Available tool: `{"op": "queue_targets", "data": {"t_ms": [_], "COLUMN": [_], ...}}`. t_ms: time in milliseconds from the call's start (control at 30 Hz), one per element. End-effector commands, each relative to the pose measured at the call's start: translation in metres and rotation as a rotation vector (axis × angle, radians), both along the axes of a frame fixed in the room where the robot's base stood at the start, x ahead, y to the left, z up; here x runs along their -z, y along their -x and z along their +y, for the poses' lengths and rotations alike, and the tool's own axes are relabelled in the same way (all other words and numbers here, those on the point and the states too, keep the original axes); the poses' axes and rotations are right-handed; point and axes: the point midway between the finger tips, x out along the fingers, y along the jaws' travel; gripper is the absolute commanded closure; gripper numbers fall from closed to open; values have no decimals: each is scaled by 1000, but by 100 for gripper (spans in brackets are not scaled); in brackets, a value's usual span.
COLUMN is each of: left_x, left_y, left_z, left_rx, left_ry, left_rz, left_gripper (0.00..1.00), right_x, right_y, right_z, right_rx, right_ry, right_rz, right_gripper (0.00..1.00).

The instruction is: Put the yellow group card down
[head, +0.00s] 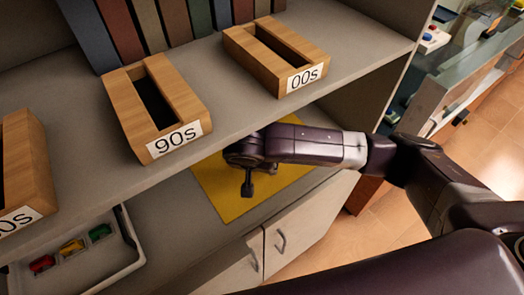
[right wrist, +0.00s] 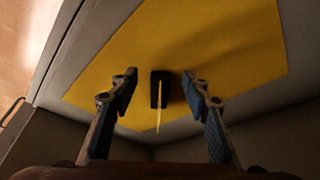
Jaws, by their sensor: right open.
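A thin yellow strip (right wrist: 158,120), which looks like the yellow group card seen edge-on, stands out from a small black block (right wrist: 159,77) in the right wrist view. The block is over a flat yellow mat (right wrist: 228,40); I cannot tell whether it touches it. My right gripper (right wrist: 159,90) is open, one finger on each side of the block and strip, with gaps on both sides. In the head view the yellow mat (head: 225,197) lies on the lower shelf, partly under my right arm. The card cannot be made out there. My left gripper is not in view.
On the upper shelf stand wooden slotted boxes labelled 90s (head: 185,98) and 00s (head: 270,62), with another at the left edge. Its front edge is close to my arm. A white tray (head: 125,240) with small toy cars sits lower left. Cabinet doors (head: 300,225) are below.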

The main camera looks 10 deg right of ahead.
Motion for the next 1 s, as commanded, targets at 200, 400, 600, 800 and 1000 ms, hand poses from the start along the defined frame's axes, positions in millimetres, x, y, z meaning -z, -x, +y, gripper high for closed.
{"op": "queue_targets", "data": {"t_ms": [200,400,600,800,1000], "left_x": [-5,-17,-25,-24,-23], "left_y": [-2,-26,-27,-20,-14], "left_z": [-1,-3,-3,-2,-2], "left_rx": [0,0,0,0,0], "left_ry": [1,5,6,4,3], "left_rz": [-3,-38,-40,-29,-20], "left_gripper": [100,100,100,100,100], "right_x": [-1,-3,7,11,11], "right_y": [-16,-44,-60,-61,-61], "right_z": [-7,-19,-26,-25,-25], "right_rx": [1,3,0,-1,-1], "right_ry": [1,2,2,0,0], "right_rz": [-1,-1,2,0,0], "right_gripper": [56,56,56,56,69]}}
